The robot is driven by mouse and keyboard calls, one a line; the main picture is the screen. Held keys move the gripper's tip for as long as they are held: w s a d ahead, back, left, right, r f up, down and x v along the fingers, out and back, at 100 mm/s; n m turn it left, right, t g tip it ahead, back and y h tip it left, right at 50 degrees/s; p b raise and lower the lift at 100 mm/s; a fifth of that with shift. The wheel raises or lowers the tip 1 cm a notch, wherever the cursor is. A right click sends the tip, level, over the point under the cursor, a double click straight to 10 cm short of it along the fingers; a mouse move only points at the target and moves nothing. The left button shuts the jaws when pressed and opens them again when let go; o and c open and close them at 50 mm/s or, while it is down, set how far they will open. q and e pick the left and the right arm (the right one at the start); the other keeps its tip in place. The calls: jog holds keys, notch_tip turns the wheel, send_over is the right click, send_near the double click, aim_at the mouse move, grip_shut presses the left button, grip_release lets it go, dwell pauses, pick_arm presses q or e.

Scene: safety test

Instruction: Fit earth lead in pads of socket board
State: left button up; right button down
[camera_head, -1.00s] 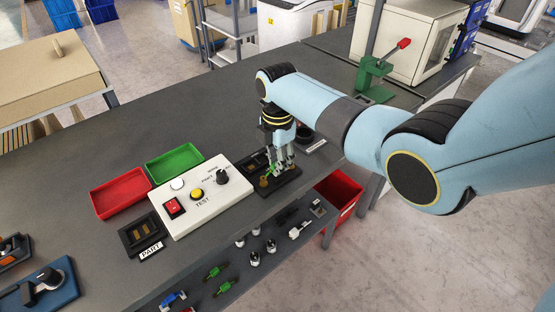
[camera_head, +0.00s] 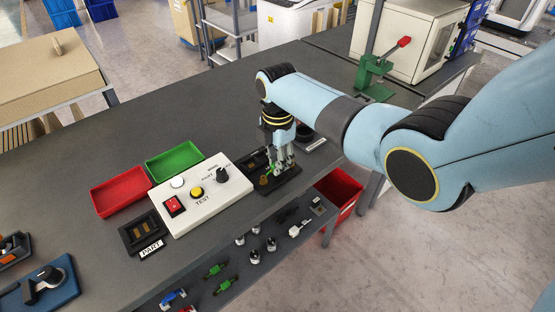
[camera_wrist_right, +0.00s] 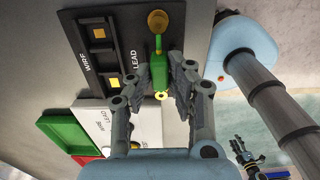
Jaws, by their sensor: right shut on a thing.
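The dark socket board (camera_head: 290,186) lies on the bench to the right of the white test box. The wrist view shows it with the words WIRE and LEAD, two square gold pads (camera_wrist_right: 115,83) and a round brass post (camera_wrist_right: 158,20). My right gripper (camera_wrist_right: 169,88) is over the board, pointing down, shut on the green earth lead (camera_wrist_right: 158,70). The lead has a yellow ring at its near end, and its far end is by the brass post. In the wrist view it is beside the pads.
The white test box (camera_head: 217,203) stands close left of the board, with red (camera_head: 122,191) and green (camera_head: 174,161) trays behind it. A red bin (camera_head: 340,190) stands below the bench edge. The bench behind my right arm is largely clear.

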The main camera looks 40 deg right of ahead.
jog(key=shift+f+b, duration=0.4)
jog(key=shift+f, duration=0.2)
jog(key=c, duration=0.7)
grip_release()
jog(key=shift+c, duration=0.2)
jog(key=shift+r, duration=0.1)
notch_tip(320, 180, up, 7)
jog(key=p, duration=0.7)
jog(key=shift+p, duration=0.3)
